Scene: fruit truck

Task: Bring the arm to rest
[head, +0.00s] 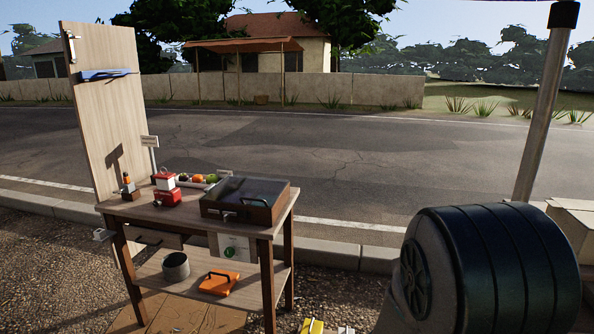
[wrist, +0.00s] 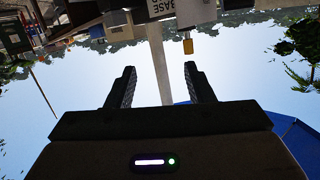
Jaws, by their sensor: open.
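My gripper (wrist: 161,88) shows in the wrist view with its two dark fingers apart and nothing between them. Behind the gap are pale sky and a grey post (wrist: 158,60). The wrist picture looks upside down, with trees and buildings along its top. My gripper is not seen in the head view, so its place relative to the table cannot be told there.
A wooden table (head: 180,215) with a tall back panel (head: 110,110) stands at left. On it are a dark-lidded box (head: 247,196), a red and white item (head: 166,190) and a fruit tray (head: 205,180). Its lower shelf holds a grey pot (head: 176,266) and an orange item (head: 218,283).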

